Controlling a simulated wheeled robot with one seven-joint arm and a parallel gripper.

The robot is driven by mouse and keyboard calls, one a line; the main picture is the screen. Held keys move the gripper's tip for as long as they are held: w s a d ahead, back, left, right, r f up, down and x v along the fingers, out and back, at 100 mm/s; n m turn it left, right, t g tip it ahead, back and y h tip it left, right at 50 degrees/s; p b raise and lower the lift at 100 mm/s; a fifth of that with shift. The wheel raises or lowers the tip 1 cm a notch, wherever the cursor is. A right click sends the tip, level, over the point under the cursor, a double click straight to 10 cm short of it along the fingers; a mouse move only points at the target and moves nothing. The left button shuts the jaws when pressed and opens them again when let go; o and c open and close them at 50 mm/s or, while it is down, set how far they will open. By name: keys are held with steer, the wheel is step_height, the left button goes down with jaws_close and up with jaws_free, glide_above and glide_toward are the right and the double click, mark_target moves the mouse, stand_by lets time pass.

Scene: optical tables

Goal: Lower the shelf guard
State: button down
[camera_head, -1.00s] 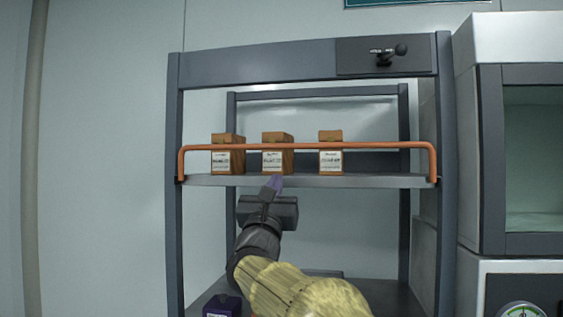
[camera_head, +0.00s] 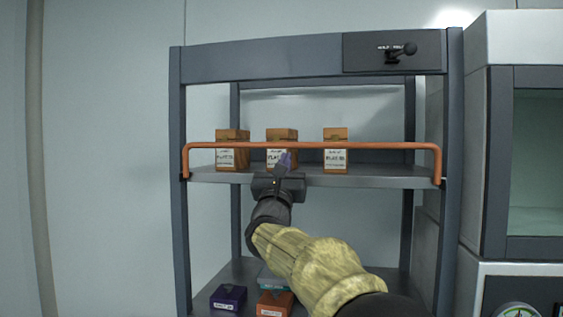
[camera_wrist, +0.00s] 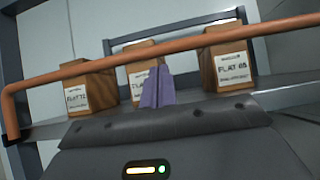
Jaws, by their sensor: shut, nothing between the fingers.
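The shelf guard (camera_head: 380,145) is an orange bar with bent-down ends, raised across the front of the upper shelf (camera_head: 390,180). It runs in front of several wooden boxes' labels. In the wrist view the guard (camera_wrist: 60,74) crosses from lower left to upper right. My gripper (camera_head: 285,161) is shut and empty, its purple fingers pointing up just below the bar, in front of the middle box. In the wrist view my gripper (camera_wrist: 156,88) has its fingertips near the bar; I cannot tell whether they touch it.
Wooden boxes, a left one (camera_head: 232,150), a middle one (camera_head: 283,136) and a right one (camera_head: 335,151), stand on the upper shelf. A handle (camera_head: 398,51) is on the top panel. Purple (camera_head: 228,297) and orange (camera_head: 275,304) boxes sit below. A cabinet (camera_head: 490,160) stands at right.

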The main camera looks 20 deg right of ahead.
steer(key=shift+p+x, duration=0.5)
steer(key=shift+x, duration=0.55)
steer(key=shift+a+f+b, duration=0.15)
steer(key=shift+a+b, duration=0.1)
steer(key=shift+b, duration=0.35)
